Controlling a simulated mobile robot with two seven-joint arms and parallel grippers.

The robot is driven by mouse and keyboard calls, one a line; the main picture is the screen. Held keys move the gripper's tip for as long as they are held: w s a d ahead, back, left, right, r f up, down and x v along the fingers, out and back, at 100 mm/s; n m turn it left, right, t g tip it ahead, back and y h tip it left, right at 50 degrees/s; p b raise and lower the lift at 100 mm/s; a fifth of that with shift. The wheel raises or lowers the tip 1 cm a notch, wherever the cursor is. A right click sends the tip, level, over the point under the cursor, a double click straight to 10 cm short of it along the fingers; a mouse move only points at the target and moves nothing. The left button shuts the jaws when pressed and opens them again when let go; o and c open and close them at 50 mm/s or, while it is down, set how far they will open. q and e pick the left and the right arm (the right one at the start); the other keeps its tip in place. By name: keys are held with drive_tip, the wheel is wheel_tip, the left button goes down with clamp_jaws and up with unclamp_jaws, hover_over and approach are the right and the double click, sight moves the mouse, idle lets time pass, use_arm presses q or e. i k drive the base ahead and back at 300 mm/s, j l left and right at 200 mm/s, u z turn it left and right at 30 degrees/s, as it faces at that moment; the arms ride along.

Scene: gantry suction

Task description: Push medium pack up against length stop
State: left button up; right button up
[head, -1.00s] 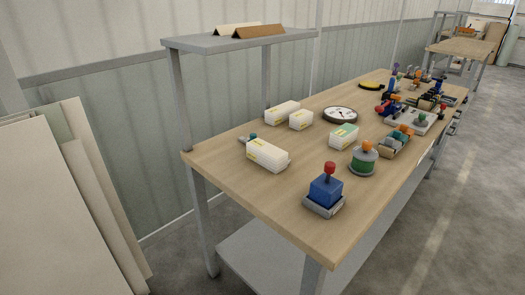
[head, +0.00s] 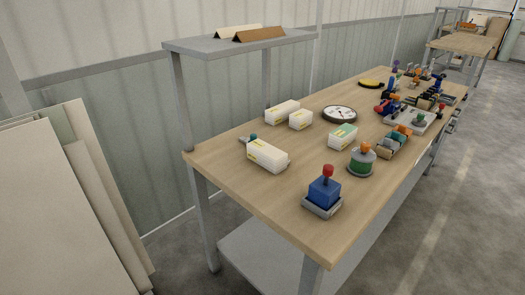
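Several white packs lie on the wooden bench top (head: 235,175). The largest pack, with yellow marks (head: 267,156), is near the left edge. Two white packs (head: 282,112) (head: 300,120) lie close together farther back. A white pack with a green top (head: 342,138) is near the middle. I cannot tell which one is the medium pack. A small grey piece with a teal knob (head: 252,138) is just behind the largest pack; whether it is the length stop I cannot tell. Neither of my grippers is in view.
A blue block with a red knob (head: 324,191) and a green cylinder with an orange knob (head: 361,160) stand toward the front. A round white dial (head: 339,114) and cluttered fixtures (head: 411,116) lie beyond. A grey raised shelf (head: 200,45) overhangs the back left.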

sight(270, 158)
drive_tip(key=i+j+z, duration=0.25)
drive_tip(key=j, duration=0.3)
drive_tip(key=i+j+z, duration=0.25)
drive_tip(key=j, duration=0.3)
drive_tip(key=j+z, duration=0.25)
drive_tip(key=j, duration=0.3)
drive_tip(key=i+j+z, duration=0.1)
drive_tip(key=j+z, duration=0.15)
drive_tip(key=j, duration=0.4)
